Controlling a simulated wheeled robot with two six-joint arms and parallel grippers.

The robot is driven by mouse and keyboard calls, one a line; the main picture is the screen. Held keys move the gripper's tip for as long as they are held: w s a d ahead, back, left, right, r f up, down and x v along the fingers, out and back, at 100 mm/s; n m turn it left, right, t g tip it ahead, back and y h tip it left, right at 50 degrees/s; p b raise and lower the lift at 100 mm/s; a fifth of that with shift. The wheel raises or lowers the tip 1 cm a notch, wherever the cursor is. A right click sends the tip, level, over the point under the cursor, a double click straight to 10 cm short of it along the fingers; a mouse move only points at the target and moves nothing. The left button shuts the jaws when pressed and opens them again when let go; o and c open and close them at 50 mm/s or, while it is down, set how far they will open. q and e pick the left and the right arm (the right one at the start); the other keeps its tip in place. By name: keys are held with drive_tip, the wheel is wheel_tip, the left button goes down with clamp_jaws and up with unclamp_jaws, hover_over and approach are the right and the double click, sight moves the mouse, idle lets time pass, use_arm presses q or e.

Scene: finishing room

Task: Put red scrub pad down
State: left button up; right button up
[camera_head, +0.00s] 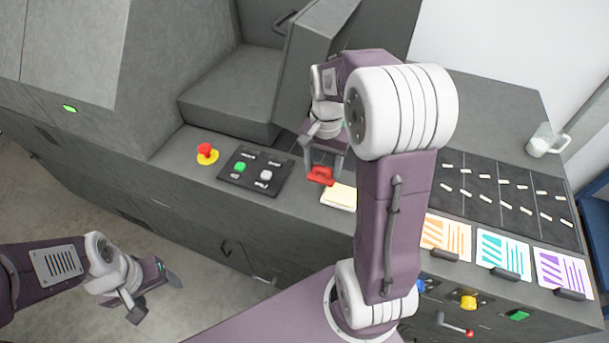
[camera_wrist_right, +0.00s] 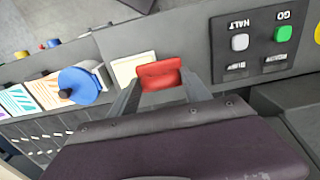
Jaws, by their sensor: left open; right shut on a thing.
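The red scrub pad (camera_head: 321,176) is between the fingertips of my right gripper (camera_head: 323,172), which is shut on it. In the right wrist view the red scrub pad (camera_wrist_right: 158,73) shows between the two fingers of the right gripper (camera_wrist_right: 160,84). A pale yellow pad or cloth (camera_head: 341,196) lies on the grey counter (camera_head: 295,205) just beside and partly under it in the picture. I cannot tell whether the red pad touches the counter. My left gripper (camera_head: 158,290) is open and empty, over the floor at the lower left.
A button panel (camera_head: 256,172) and a red knob on a yellow base (camera_head: 207,153) are left of the right gripper. A blue round knob (camera_wrist_right: 80,84) shows in the wrist view. Coloured cards (camera_head: 503,253), a dark slotted tray (camera_head: 505,200) and a glass mug (camera_head: 546,141) are at the right.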

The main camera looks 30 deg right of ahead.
drive_tip(key=w+a+f, duration=0.2)
drive_tip(key=w, duration=0.1)
drive_tip(key=w+f, duration=0.1)
drive_tip(key=w, duration=0.1)
drive_tip(key=shift+w+a+f+p, duration=0.15)
drive_tip(key=shift+w+a+p, duration=0.05)
drive_tip(key=shift+a+p, duration=0.2)
drive_tip(key=shift+s+a+f, duration=0.1)
drive_tip(key=shift+s, duration=0.2)
wheel_tip(320, 180, down, 4)
drive_tip(key=shift+r+p, duration=0.2)
drive_tip(key=shift+p, duration=0.1)
drive_tip(key=shift+w+f, duration=0.15)
drive_tip(key=shift+w, duration=0.05)
drive_tip(key=shift+s+f, duration=0.1)
drive_tip(key=shift+s, duration=0.1)
drive_tip(key=o, duration=1.3)
drive_tip(key=shift+s, duration=0.1)
drive_tip(key=shift+o, duration=1.1)
